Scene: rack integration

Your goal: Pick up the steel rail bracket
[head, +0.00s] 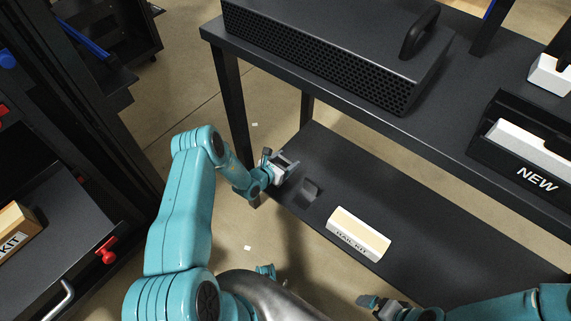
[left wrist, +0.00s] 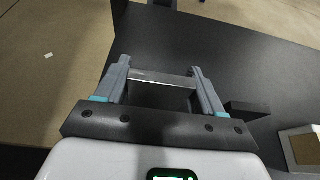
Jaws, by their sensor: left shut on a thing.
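The steel rail bracket (left wrist: 162,79) shows in the left wrist view as a bright metal bar spanning the gap between both fingers. My left gripper (head: 284,167) is shut on it, over the left end of the lower shelf. In the head view the fingers hide most of the bracket. I cannot tell from these frames whether it touches the shelf. My right gripper (head: 380,304) shows only in part at the bottom of the head view, and its opening cannot be made out.
A small dark block (head: 310,191) and a white rail kit box (head: 358,235) sit on the lower shelf (head: 385,195), right of my left gripper. The upper shelf overhangs behind, with a perforated black unit (head: 320,50) and a bin marked NEW (head: 524,155). A rack stands left.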

